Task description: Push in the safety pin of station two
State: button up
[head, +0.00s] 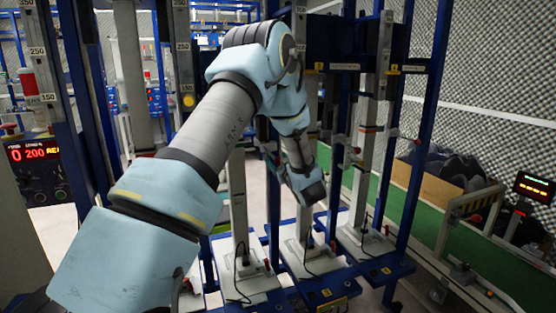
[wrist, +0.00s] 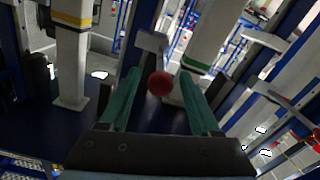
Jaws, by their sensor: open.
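A round red knob (wrist: 160,84), likely a safety pin head, shows in the wrist view between the two teal fingers of my gripper (wrist: 159,73). The fingers stand apart on either side of it, and I see no contact. How far the knob lies beyond the fingertips is hard to tell. In the head view my gripper (head: 311,192) hangs in front of a middle post, above a white base plate (head: 312,262); its fingers are not clear there. Small red knobs stand on the base plates, one on the middle plate (head: 333,245). No station number is readable.
Blue uprights (head: 428,110) and grey scaled posts (head: 238,195) stand close around my arm. A green conveyor (head: 425,213) runs along the right. A red-digit display (head: 34,152) is at left. Black cables loop over the base plates.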

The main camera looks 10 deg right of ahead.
grip_shut()
dwell(0.5)
dwell(0.9)
